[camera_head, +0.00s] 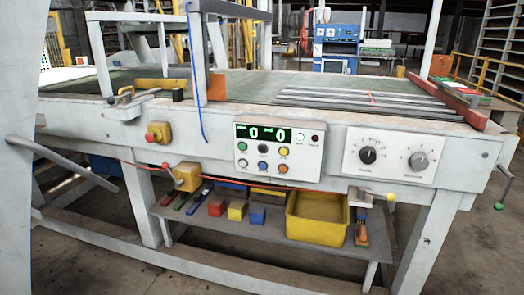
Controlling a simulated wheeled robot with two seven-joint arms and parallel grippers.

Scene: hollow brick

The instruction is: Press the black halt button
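The black button (263,148) is a small round button in the middle of the upper button row on a white control panel (251,174). The panel is on the front of a long grey machine table. A green-lit display (263,133) above the buttons shows zeros. To the right of the black button is a yellow button (284,151), and below it is a blue one (262,165). Nothing covers the black button. Neither of my grippers shows in the head view. I cannot tell whether the button is pressed in.
A second panel with a black dial (368,155) and a grey dial (418,160) is to the right. A lower shelf holds a yellow bin (317,232) and coloured blocks. Space before the panel looks clear.

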